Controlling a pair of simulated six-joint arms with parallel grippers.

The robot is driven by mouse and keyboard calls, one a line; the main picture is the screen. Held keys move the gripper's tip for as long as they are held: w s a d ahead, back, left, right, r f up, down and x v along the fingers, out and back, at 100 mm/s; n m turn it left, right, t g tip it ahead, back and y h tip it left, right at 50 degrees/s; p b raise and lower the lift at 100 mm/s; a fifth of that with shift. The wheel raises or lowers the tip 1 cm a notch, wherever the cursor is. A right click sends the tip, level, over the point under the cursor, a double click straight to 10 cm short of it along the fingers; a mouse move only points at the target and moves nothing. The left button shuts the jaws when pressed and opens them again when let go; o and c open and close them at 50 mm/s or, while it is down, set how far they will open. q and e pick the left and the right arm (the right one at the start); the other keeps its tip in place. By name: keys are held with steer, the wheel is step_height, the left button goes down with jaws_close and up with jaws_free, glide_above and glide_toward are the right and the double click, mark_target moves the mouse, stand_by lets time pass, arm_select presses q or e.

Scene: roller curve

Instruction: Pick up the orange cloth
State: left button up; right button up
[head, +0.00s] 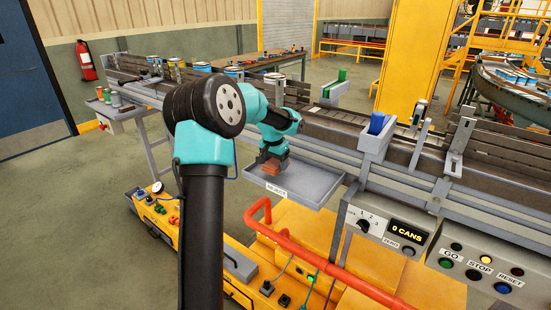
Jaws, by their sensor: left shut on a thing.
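The orange cloth (275,168) shows in the head view as a small orange-brown bunch at the tip of my left gripper (272,160). My left gripper points down and is shut on the cloth, over the left part of a grey tray (318,192) with a label on its front. The fingertips are small here, and I cannot tell whether the cloth still touches the tray. My right gripper is not in view.
A roller conveyor (345,139) with rails runs behind the tray. A blue item in a grey holder (374,143) stands right of it. A red-orange tube rail (318,262), a counter reading 0 CANS (408,228) and a button panel (480,265) are in front.

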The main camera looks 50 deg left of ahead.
arm_select(q)
steer(key=s+d+r, duration=0.1)
steer(key=s+d, duration=0.6)
steer(key=d, duration=0.1)
steer(key=shift+d, duration=0.1)
